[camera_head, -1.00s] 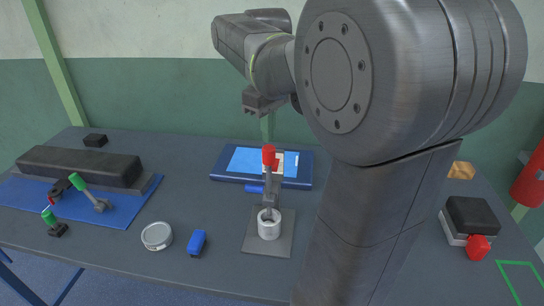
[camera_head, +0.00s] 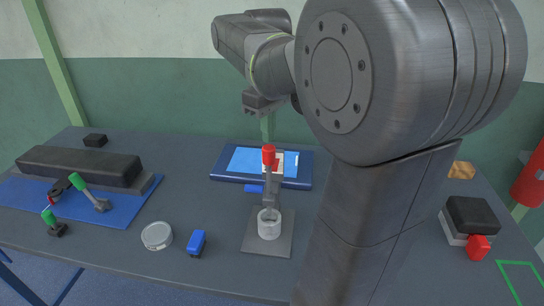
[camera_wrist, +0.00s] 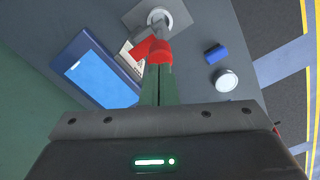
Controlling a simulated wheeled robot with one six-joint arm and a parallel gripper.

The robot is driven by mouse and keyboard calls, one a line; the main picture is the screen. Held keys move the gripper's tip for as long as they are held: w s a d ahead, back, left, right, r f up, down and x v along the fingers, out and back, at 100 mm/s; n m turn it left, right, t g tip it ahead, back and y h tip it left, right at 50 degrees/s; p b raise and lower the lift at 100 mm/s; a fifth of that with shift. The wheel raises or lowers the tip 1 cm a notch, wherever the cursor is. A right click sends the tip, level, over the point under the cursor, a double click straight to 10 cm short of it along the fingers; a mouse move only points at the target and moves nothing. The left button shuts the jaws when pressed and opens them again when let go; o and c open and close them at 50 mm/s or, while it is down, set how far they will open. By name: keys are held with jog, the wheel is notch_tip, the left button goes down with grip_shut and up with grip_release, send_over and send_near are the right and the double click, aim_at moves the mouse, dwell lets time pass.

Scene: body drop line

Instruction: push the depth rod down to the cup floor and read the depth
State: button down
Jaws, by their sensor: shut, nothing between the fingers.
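The depth rod's red knob (camera_head: 268,155) tops an upright grey stand on a grey base plate (camera_head: 258,246). A white ring-shaped cup (camera_head: 269,224) sits at its foot; the rod's tip inside it is not clear. In the wrist view the red knob (camera_wrist: 158,50) shows just beyond my fingertips, and the cup (camera_wrist: 160,18) lies past it. My gripper (camera_wrist: 159,70) is shut and empty.
A blue-framed screen (camera_head: 232,178) lies behind the stand; its reading is not legible. A blue block (camera_head: 197,243) and a round white-rimmed dish (camera_head: 157,236) lie left of the plate. A black block with a red knob (camera_head: 470,216) stands right.

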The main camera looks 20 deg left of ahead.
aim_at(269, 147)
jog(key=shift+f+b, duration=1.85)
jog(key=shift+f, duration=1.35)
jog(key=shift+r, duration=0.15)
notch_tip(269, 147, up, 9)
jog(key=p, duration=0.8)
jog(key=shift+f, duration=0.2)
notch_tip(269, 147, down, 9)
jog(key=b, duration=0.8)
jog(key=shift+r, duration=0.15)
jog(key=shift+r, duration=0.15)
